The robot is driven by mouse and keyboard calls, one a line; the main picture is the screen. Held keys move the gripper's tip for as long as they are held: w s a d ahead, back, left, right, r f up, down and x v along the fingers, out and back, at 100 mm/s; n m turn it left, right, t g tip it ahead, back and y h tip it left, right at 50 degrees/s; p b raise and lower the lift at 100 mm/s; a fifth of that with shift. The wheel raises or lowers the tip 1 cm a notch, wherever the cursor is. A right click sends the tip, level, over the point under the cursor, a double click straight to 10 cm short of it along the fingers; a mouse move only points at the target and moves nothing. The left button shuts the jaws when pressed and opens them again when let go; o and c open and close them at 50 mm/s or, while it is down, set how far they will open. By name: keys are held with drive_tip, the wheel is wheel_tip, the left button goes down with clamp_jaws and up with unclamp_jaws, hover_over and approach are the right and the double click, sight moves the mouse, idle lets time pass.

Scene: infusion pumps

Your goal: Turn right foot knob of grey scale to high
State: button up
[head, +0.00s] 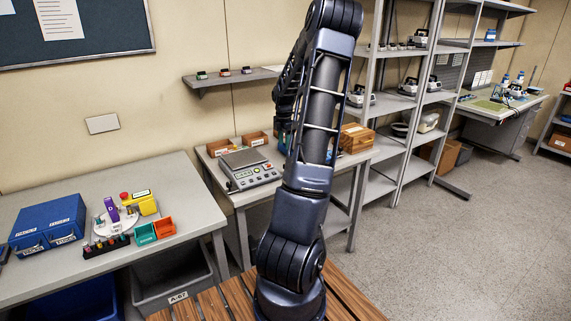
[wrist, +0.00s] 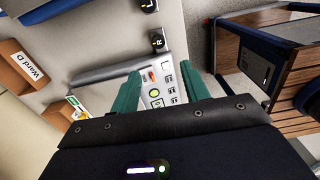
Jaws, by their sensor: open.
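The grey scale (head: 248,168) stands on the middle table in the head view, with a flat weighing plate and a front keypad panel. In the wrist view its light panel (wrist: 165,82) with buttons shows between my fingers. A dark knob with an "R" label (wrist: 158,43) sits just beyond the fingertips, and a similar knob labelled "L" (wrist: 148,6) is farther off at the top edge. My gripper (wrist: 160,69) is open, its two green fingers apart with nothing held. Contact with the R knob cannot be made out. My arm hides the gripper in the head view.
Orange bins stand behind the scale; one labelled "Ward D" (wrist: 27,68) shows in the wrist view. The left table (head: 150,275) holds blue cases (head: 48,225) and small items. A wall shelf (head: 235,77) hangs above.

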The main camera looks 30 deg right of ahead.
drive_tip(key=f, duration=1.1)
drive_tip(key=shift+d+f, duration=0.15)
drive_tip(key=shift+d, duration=0.2)
drive_tip(key=shift+c, duration=0.3)
drive_tip(key=c, duration=0.9)
